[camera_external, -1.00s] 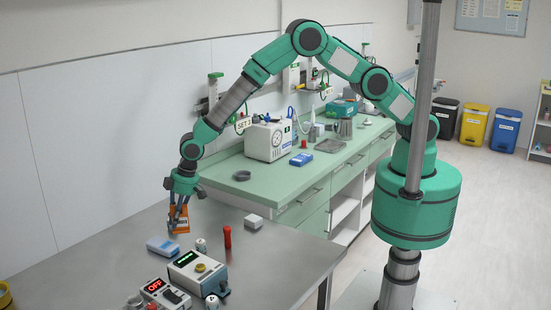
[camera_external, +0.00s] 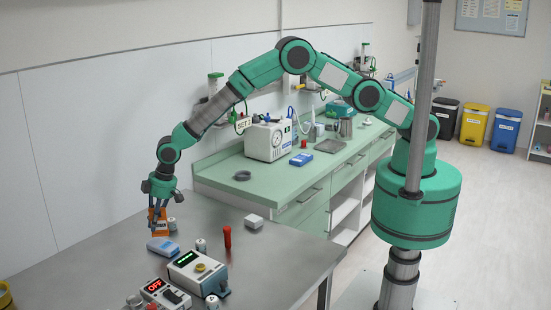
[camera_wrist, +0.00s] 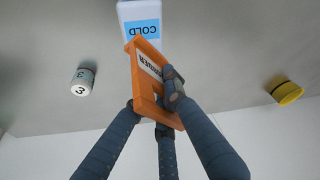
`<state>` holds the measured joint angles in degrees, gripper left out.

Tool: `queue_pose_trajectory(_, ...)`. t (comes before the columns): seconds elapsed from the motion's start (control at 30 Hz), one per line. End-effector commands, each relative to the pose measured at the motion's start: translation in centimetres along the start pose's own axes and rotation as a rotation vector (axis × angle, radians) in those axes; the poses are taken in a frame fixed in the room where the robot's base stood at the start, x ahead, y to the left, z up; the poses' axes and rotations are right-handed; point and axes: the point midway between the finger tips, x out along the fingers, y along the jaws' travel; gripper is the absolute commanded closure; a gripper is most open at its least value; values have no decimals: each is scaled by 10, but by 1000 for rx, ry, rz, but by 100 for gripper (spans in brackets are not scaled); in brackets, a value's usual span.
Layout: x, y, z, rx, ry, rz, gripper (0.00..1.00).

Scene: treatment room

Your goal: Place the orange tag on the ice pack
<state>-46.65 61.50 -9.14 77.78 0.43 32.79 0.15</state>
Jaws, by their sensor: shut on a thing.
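The orange tag (camera_wrist: 143,62) is held in my gripper (camera_wrist: 160,103), whose fingers are closed on it in the wrist view. The tag has a pale printed label and tilts in the grip. In the external view the tag (camera_external: 155,215) hangs below my gripper (camera_external: 159,218), behind and slightly left of the ice pack. The ice pack (camera_external: 163,246) is blue and white and lies flat on the grey table. In the wrist view the ice pack (camera_wrist: 143,28), marked COLD, is partly hidden behind the tag. I cannot tell whether the tag touches anything below.
The table (camera_external: 110,265) also holds a red cylinder (camera_external: 227,237), a device with a green display (camera_external: 197,271), a device reading OFF (camera_external: 165,294) and a pale block (camera_external: 253,221). A numbered white weight (camera_wrist: 82,80) stands near the pack. A yellow ring-shaped thing (camera_wrist: 288,92) is at the side.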

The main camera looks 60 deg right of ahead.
Motion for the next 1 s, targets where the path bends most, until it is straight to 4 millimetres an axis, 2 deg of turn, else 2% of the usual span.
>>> queue_pose_trajectory(0.17, 3, 0, 1, 0, 0, 0, 100)
queue_pose_trajectory(0.5, 30, 0, 10, 0, -2, 0, 100)
queue_pose_trajectory(1.0, 36, 0, 12, 0, 0, 0, 100)
